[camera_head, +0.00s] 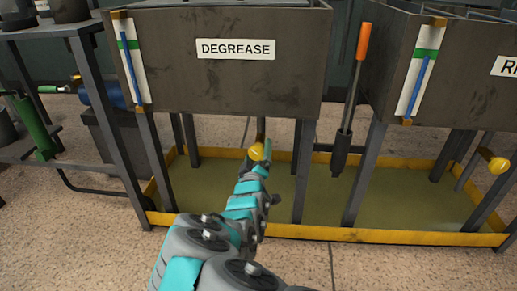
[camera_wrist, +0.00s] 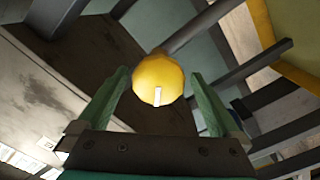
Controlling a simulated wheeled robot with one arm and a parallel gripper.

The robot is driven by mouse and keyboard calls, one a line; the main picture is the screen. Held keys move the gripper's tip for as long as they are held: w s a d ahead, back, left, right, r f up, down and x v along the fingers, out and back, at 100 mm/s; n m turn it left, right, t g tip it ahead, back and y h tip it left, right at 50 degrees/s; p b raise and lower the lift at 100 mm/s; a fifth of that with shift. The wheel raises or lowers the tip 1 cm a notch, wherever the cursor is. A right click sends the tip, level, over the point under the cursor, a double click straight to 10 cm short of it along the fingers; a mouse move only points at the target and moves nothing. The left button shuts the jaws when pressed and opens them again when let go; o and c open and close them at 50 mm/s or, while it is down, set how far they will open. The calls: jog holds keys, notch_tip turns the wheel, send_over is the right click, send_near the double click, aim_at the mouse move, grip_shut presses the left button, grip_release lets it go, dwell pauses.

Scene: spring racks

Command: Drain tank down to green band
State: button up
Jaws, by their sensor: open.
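The tank marked DEGREASE (camera_head: 235,82) stands on legs. The gauge (camera_head: 131,62) at its left has a blue column whose top is a little above the green band (camera_head: 129,45). A round yellow valve knob (camera_head: 257,151) is below the tank; in the wrist view the knob (camera_wrist: 158,78) has a white mark on its face. My gripper (camera_head: 262,162) is at the knob. In the wrist view my gripper (camera_wrist: 160,82) is open, with one green finger on each side of the knob.
A second tank (camera_head: 465,75) stands at right, its gauge column (camera_head: 416,88) reaching about the green band. Another yellow knob (camera_head: 498,165) is under it. An orange-handled tool (camera_head: 362,42) hangs between the tanks. A yellow-edged tray (camera_head: 350,235) lies below. A rack (camera_head: 95,90) stands left.

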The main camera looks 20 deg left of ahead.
aim_at(258, 154)
jog(key=shift+v, duration=2.1)
jog(key=shift+d, duration=0.1)
